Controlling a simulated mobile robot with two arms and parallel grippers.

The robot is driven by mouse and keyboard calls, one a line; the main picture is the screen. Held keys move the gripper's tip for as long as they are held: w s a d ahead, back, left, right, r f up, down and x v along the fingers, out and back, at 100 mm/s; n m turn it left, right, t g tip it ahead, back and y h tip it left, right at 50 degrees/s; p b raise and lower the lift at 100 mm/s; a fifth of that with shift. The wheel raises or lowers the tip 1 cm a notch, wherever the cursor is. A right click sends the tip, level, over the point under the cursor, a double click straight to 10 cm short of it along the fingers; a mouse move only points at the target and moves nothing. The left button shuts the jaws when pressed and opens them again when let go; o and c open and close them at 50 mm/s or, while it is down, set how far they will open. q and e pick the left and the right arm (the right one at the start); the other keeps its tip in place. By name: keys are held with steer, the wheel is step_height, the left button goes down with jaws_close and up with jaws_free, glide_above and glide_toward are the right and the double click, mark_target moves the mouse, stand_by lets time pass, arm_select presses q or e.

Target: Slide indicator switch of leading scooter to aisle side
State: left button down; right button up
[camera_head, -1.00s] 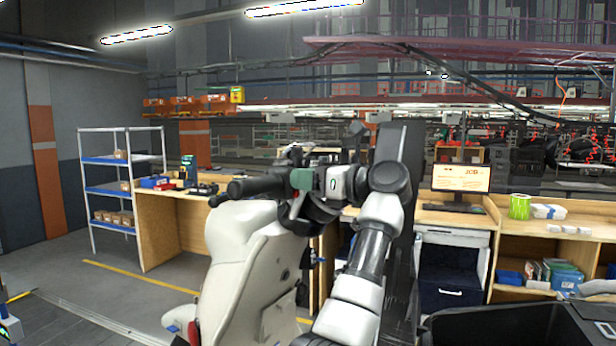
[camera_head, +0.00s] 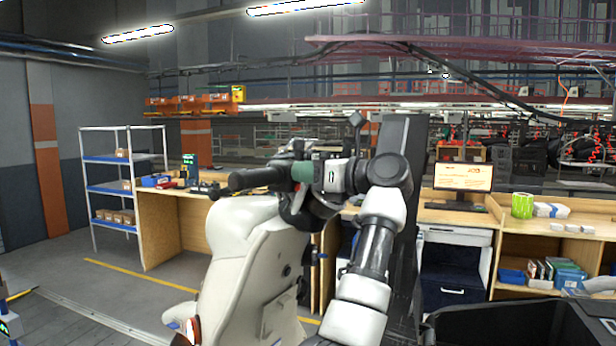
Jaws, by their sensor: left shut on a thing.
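The leading scooter, with a cream-white body (camera_head: 243,262), stands in the middle foreground of the head view. Its black handlebar grip (camera_head: 252,178) points left at the top of the body. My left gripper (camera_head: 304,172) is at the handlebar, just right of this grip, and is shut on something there. A dark green piece shows at the gripper's front. The indicator switch is too small and too covered by the gripper to make out, so its position cannot be told. My right gripper is not in view.
A black bin (camera_head: 500,322) stands at the lower right. Behind are a wooden workbench with a monitor (camera_head: 463,178) and, at left, a shelf rack (camera_head: 108,187) with blue shelves. Grey floor with a yellow line lies open at left.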

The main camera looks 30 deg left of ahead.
arm_select(q)
steer(key=c, duration=1.1)
jaws_free()
steer(key=shift+s+d, duration=0.1)
steer(key=shift+s, duration=0.1)
steer(key=d+b, duration=0.1)
steer(key=d, duration=0.2)
steer(key=d+b, duration=0.1)
steer(key=d, duration=0.3)
steer(key=w+d+b, duration=0.1)
steer(key=d, duration=0.2)
steer(key=shift+d, duration=0.4)
